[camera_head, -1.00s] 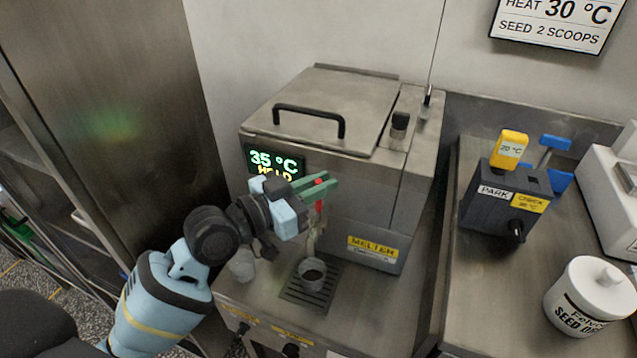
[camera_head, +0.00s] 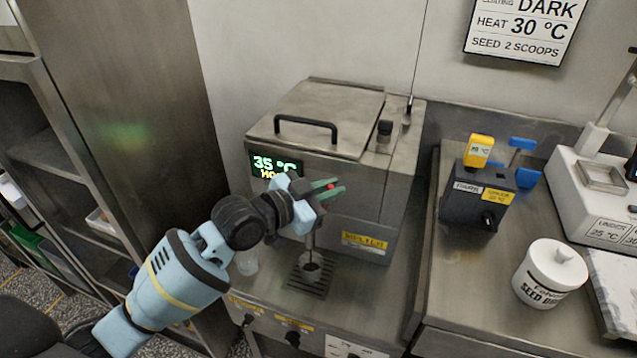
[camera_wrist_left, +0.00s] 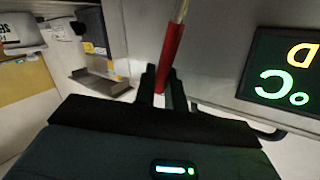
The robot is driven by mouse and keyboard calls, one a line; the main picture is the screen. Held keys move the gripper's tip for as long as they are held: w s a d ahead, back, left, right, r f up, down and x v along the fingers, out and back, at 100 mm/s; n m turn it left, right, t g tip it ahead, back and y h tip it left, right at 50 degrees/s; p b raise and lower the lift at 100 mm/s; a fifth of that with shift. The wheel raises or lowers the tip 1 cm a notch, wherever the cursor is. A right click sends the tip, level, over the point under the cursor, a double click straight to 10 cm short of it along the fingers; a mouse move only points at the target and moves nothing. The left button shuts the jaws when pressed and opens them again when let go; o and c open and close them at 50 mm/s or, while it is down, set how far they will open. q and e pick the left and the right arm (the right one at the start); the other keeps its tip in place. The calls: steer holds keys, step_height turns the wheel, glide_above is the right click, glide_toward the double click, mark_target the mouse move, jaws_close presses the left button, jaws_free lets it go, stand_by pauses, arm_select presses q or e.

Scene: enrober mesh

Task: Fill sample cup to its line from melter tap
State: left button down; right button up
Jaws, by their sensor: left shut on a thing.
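The melter (camera_head: 375,205) is a steel box with a green 35 °C display (camera_head: 275,165). My left gripper (camera_head: 330,190) is shut on the red tap handle at the melter's front; the handle also shows between the fingers in the left wrist view (camera_wrist_left: 172,58). Below the gripper, the sample cup (camera_head: 310,270) stands upright on the drip grate (camera_head: 302,287). A thin dark streak runs from under the gripper down to the cup, and the cup's inside looks dark. Its fill line is too small to make out. The tap spout is mostly hidden by my gripper. My right gripper is not in view.
A second clear cup (camera_head: 246,262) stands left of the grate, close to my left arm. To the right are a dark holder (camera_head: 478,202) with a yellow thermometer (camera_head: 479,150), a white seed tub (camera_head: 550,273) and a scale (camera_head: 607,205).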

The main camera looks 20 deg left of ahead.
arm_select(q)
steer(key=shift+d+r+m+p, duration=0.25)
steer(key=shift+d+m+p, duration=0.05)
steer(key=shift+p, duration=0.05)
steer(key=shift+d+f+y+p, duration=0.3)
steer(key=shift+d+f+y, duration=0.1)
steer(key=shift+d+f, duration=0.1)
steer(key=c, duration=1.6)
jaws_free()
steer(key=shift+o, duration=0.2)
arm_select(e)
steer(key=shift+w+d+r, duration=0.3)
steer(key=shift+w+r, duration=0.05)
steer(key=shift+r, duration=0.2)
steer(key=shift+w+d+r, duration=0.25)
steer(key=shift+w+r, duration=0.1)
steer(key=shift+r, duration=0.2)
arm_select(q)
steer(key=shift+a, duration=0.1)
